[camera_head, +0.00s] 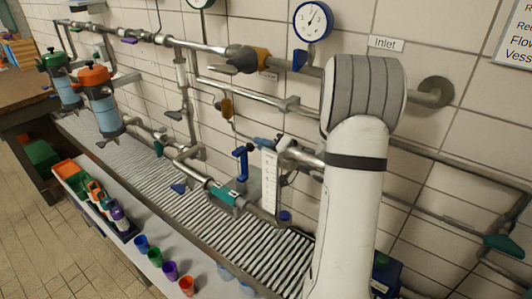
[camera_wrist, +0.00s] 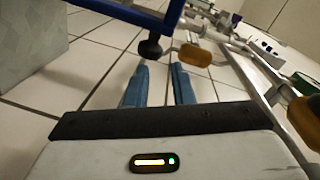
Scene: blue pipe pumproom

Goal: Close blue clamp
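The blue clamp (camera_head: 240,163) stands upright on the pipework in the middle of the head view, above the ribbed shelf. In the wrist view, a blue frame (camera_wrist: 133,12) with a black knob (camera_wrist: 150,48) crosses the top and appears to be part of this clamp. My gripper (camera_wrist: 162,66) has two blue fingers, apart with an empty gap showing white tile. The knob is just beyond the left fingertip; I cannot tell whether they touch. In the head view, the blue fingertips (camera_head: 263,142) seem to show just right of the clamp; the rest is largely hidden behind my arm.
An amber handle (camera_wrist: 195,55) is right of the fingertips in the wrist view. Pipes run along the tiled wall near the gripper. A white scale strip (camera_head: 269,178) stands right of the clamp. Several small cups (camera_head: 170,270) stand on the lower ledge.

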